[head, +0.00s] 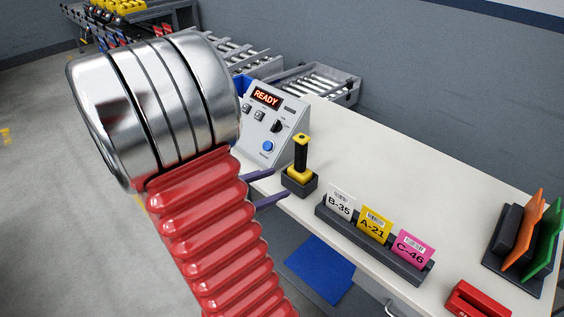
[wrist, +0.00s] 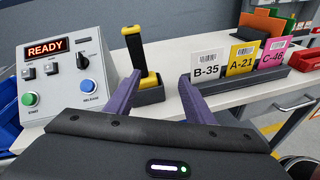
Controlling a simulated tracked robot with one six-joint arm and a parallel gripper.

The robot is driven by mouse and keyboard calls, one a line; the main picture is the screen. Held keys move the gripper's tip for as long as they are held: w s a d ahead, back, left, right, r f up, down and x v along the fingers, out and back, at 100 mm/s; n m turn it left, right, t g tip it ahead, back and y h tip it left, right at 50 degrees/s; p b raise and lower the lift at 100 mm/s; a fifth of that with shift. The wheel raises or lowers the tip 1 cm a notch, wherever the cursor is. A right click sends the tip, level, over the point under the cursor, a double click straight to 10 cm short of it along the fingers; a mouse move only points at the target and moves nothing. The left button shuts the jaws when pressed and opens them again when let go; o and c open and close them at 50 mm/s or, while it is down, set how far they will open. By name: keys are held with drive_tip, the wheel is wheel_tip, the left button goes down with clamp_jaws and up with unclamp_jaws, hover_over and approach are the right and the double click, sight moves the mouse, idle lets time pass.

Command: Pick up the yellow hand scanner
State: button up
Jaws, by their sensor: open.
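The yellow hand scanner (head: 300,160) has a black grip with yellow at its top and base. It stands upright in a dark cradle (head: 301,188) near the front edge of the white table. My gripper (head: 281,183) has two purple fingers, spread apart and empty, just left of the cradle in the head view. In the wrist view, the scanner (wrist: 140,62) stands ahead of my gripper (wrist: 161,78), nearer the left fingertip, which hides part of the cradle. I cannot tell whether the finger touches the cradle.
A control box (head: 271,116) reading READY stands left of the scanner. A rack of tags (head: 375,240) labelled B-35, A-21 and C-46 stands to its right. Orange and green boards (head: 541,232) stand in a dark holder. The tabletop (head: 400,170) behind the scanner is clear.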

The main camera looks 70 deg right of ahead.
sight(297, 164)
drive_tip(key=d+f+n+t+h, duration=0.1)
drive_tip(key=d+f+n+h, duration=0.1)
drive_tip(key=d+n, duration=0.3)
drive_tip(key=shift+w+d+f+h, duration=0.2)
drive_tip(key=shift+w+f+h, duration=0.2)
drive_tip(key=shift+h, duration=0.2)
drive_tip(key=shift+x, duration=4.05)
drive_tip(key=shift+s+d, duration=0.1)
drive_tip(key=shift+d, duration=0.15)
drive_tip(key=shift+f, duration=0.1)
drive_tip(key=x, duration=0.5)
drive_tip(key=shift+d+f, duration=0.1)
drive_tip(key=shift+f, duration=0.15)
clamp_jaws()
